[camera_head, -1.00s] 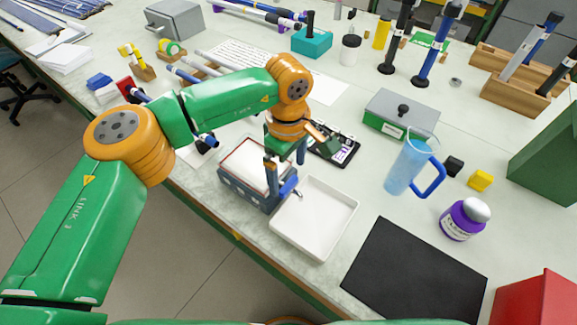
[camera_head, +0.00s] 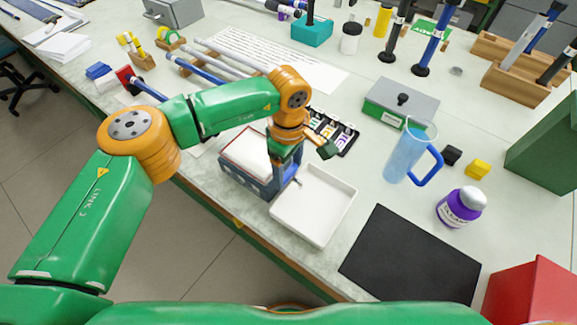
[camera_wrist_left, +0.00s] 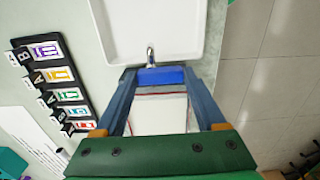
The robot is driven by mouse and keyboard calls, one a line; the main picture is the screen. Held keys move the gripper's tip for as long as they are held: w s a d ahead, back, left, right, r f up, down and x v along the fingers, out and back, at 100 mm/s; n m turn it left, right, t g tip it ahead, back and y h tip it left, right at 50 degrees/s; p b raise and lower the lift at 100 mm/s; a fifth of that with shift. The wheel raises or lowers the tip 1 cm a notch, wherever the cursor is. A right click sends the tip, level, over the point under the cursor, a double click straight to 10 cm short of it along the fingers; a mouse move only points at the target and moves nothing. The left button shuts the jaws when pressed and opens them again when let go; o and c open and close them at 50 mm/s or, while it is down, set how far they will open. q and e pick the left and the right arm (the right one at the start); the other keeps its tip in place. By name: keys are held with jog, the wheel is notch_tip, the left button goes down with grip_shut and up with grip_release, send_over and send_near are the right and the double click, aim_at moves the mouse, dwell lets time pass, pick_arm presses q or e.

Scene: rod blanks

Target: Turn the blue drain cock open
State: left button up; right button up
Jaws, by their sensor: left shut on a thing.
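The blue drain cock (camera_wrist_left: 160,76) sits at the front of a grey-blue tank (camera_head: 262,186) with a pale, red-lined top. Its small metal spout (camera_wrist_left: 151,57) points over the edge of a white tray (camera_head: 316,240). My left gripper (camera_wrist_left: 158,78) is shut on the blue cock, with one finger at each end of it in the left wrist view. In the head view my left gripper (camera_head: 284,180) is low between tank and tray, and the fingers partly hide the cock. I cannot tell the cock's exact angle. My right gripper is not in view.
A black card holder (camera_head: 333,133) with lettered coloured cards lies just behind the gripper. A blue jug (camera_head: 402,160), a purple bottle (camera_head: 460,207) and a black mat (camera_head: 410,255) stand to the right. A green-and-grey box (camera_head: 400,104) is farther back.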

pick_arm(q)
jog(key=n+b, duration=0.3)
jog(key=shift+d+f, duration=0.15)
jog(key=shift+f, duration=0.05)
jog(key=n, duration=0.1)
jog(key=n+b, duration=0.1)
jog(key=n, duration=0.1)
jog(key=n+b, duration=0.1)
jog(key=shift+s+d+n, duration=0.1)
jog(key=shift+d+n, duration=0.15)
jog(key=shift+n, duration=0.15)
jog(key=n+b, duration=0.1)
jog(key=n, duration=0.1)
jog(key=n+b, duration=0.1)
jog(key=n, duration=0.1)
jog(key=shift+d+r+n, duration=0.15)
jog(key=shift+d+n, duration=0.05)
jog(key=shift+n, duration=0.1)
jog(key=n, duration=0.3)
jog(key=n+b, duration=0.1)
jog(key=n, duration=0.1)
jog(key=shift+w+d+r, duration=0.1)
jog(key=shift+w+d, duration=0.1)
jog(key=shift+w, duration=0.1)
jog(key=shift+n, duration=0.3)
jog(key=o, duration=1.2)
jog(key=shift+o, duration=0.6)
jog(key=shift+s+d, duration=0.1)
jog(key=shift+d, duration=0.05)
